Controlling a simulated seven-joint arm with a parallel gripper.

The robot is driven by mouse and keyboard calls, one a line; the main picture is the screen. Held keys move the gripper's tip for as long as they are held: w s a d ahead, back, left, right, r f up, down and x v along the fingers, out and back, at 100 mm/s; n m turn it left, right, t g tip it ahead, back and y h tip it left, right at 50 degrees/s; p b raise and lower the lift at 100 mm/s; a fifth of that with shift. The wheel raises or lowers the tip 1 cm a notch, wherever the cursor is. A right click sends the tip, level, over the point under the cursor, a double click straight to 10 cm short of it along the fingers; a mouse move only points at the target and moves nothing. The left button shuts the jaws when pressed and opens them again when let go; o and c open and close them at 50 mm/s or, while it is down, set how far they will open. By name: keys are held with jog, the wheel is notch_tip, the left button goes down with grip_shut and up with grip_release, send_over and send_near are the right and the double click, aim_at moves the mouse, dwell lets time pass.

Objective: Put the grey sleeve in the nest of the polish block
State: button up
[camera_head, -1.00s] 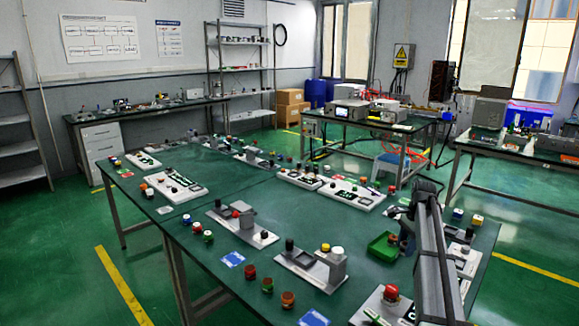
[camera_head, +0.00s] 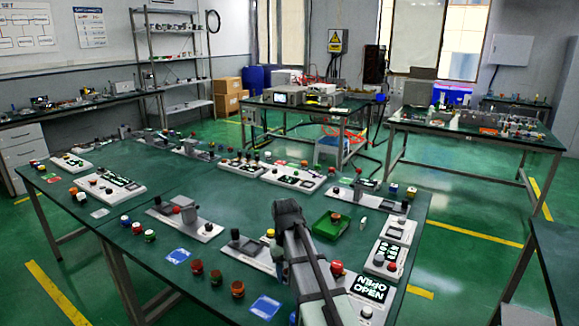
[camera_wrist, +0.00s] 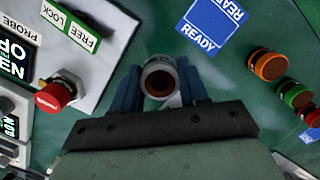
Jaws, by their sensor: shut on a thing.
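My gripper (camera_wrist: 160,92) is shut on a short round grey piece, the grey sleeve (camera_wrist: 158,64), held between its blue fingers. In the wrist view I look at the sleeve's open end, with a pale grey rim and dark red inside. In the head view a blue part of my gripper (camera_head: 277,250) shows by the near plate; my arm hides the sleeve. One grey block (camera_head: 188,213) stands on a plate to the left. I cannot tell which block is the polish block, and no nest is clearly visible.
A green tray (camera_head: 331,225) lies right of my arm. A white station with an OPEN display (camera_head: 371,288) and a red button (camera_wrist: 57,93) is close by. A blue READY card (camera_wrist: 218,22) and several coloured round pieces (camera_head: 238,289) lie near the front edge.

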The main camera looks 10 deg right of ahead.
jog(key=shift+m, duration=0.5)
jog(key=d+r, duration=0.1)
jog(key=d, duration=0.3)
jog(key=w+d+r, duration=0.1)
jog(key=d, duration=0.6)
jog(key=shift+w+d+r, duration=0.25)
jog(key=shift+d+r, duration=0.15)
jog(key=d, duration=1.8)
jog(key=shift+w+r, duration=0.2)
jog(key=shift+r, duration=0.1)
jog(key=s+d, duration=0.6)
jog(key=d, duration=0.7)
jog(key=s+d, duration=0.5)
jog(key=d, duration=0.7)
jog(key=s+d, duration=0.6)
jog(key=d, duration=0.7)
jog(key=s+d, duration=0.9)
jog(key=s, duration=0.4)
jog(key=s+d+n, duration=0.1)
jog(key=s+d, duration=0.7)
jog(key=s, duration=0.4)
jog(key=s+d, duration=0.9)
jog(key=s, duration=0.4)
jog(key=shift+d+f, duration=0.1)
jog(key=shift+f, duration=4.1)
jog(key=shift+s+f, duration=0.1)
